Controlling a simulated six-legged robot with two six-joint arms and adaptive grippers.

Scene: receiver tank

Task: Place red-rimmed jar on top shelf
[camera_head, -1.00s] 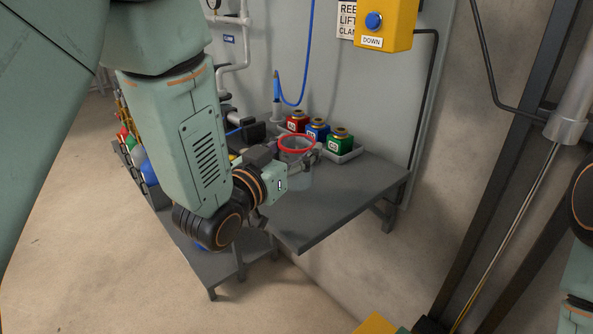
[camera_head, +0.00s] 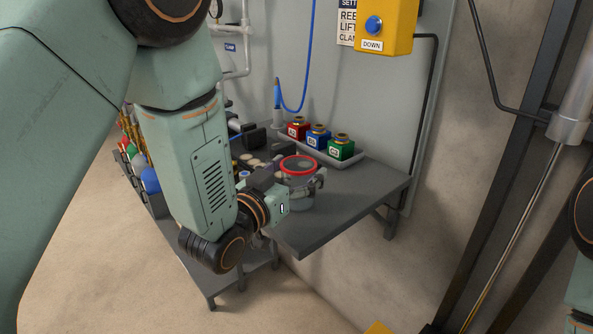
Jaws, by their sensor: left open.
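The clear jar with a red rim (camera_head: 299,166) is upright at the grey top shelf (camera_head: 345,205), near its left front part. Its base seems to rest on the shelf, but the gripper partly hides it. My left gripper (camera_head: 309,182) is at the jar's side, with its fingers open beside the jar's body below the rim. Whether a finger touches the glass cannot be told. My right gripper is out of view; only part of my right arm shows at the right edge.
A grey tray (camera_head: 348,155) with red (camera_head: 297,128), blue (camera_head: 318,136) and green (camera_head: 341,147) containers stands behind the jar along the wall. A lower shelf (camera_head: 225,280) lies below left. The shelf's right part is clear. A yellow box (camera_head: 385,28) hangs above.

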